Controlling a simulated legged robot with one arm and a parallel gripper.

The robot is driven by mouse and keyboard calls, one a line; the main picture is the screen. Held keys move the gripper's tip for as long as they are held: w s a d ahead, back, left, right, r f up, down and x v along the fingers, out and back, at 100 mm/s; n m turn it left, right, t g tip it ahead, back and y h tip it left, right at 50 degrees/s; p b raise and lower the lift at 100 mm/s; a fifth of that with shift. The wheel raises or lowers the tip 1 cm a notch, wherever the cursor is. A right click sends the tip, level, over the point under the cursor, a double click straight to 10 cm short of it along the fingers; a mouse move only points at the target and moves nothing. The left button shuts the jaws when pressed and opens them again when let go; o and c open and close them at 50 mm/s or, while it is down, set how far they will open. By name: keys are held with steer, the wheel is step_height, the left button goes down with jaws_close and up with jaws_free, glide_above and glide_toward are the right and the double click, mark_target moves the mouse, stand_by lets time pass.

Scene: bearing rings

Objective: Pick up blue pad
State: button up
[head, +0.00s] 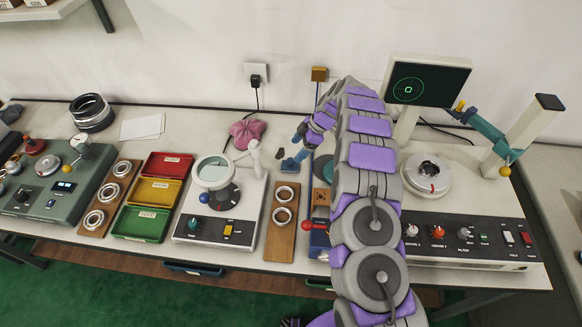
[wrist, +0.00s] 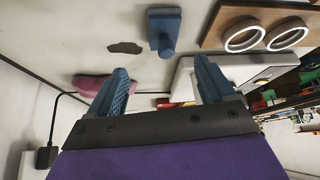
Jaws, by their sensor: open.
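The blue pad (wrist: 164,24) is a small blue block with a short round knob. It lies on the white tabletop beyond my fingertips at the top middle of the wrist view. In the head view the blue pad (head: 290,165) lies left of my arm, just below my gripper (head: 303,134). My gripper (wrist: 161,66) is open and empty, with its two blue fingers spread apart. The pad is not between the fingers, and a gap shows between it and them. My arm hides part of the bench in the head view.
A dark flat patch (wrist: 125,47) lies beside the pad. A pink cloth (head: 247,132) is to the left. A wooden board with two rings (head: 281,225) stands nearby, and a magnifier station (head: 222,215) is left of it. A large console (head: 466,236) is right of my arm.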

mark_target(290, 159)
steer(key=x, duration=0.3)
steer(key=shift+a+f, duration=0.2)
steer(key=shift+a, duration=0.05)
steer(key=x, duration=0.1)
steer(key=b+x, duration=0.1)
steer(key=x, duration=0.3)
steer(key=shift+s+d+b, duration=0.25)
steer(key=shift+b, duration=0.05)
steer(key=c, duration=1.1)
step_height(290, 159, up, 10)
steer(key=shift+p, duration=0.9)
